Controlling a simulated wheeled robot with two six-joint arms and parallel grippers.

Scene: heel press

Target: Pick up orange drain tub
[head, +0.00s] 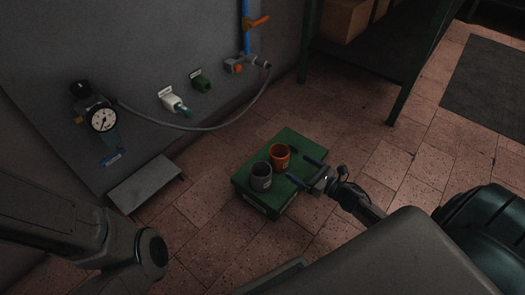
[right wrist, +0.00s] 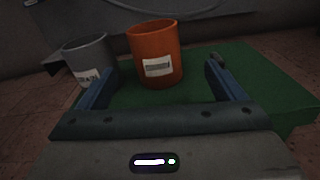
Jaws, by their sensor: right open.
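The orange drain tub (head: 280,157) stands upright on a green box-like stand (head: 300,178) on the floor. A grey tub (head: 261,177) stands close to its left. My right gripper (head: 304,170) is open and empty just right of the orange tub. In the right wrist view the orange tub (right wrist: 155,55) with a pale label stands beyond the two blue fingers (right wrist: 160,92), between their lines and apart from them. The grey tub (right wrist: 88,60) is behind the left finger. My left arm shows at the lower left, but its gripper is not in view.
A low grey step (head: 146,186) stands at left. A green shelf (head: 395,50) stands behind.

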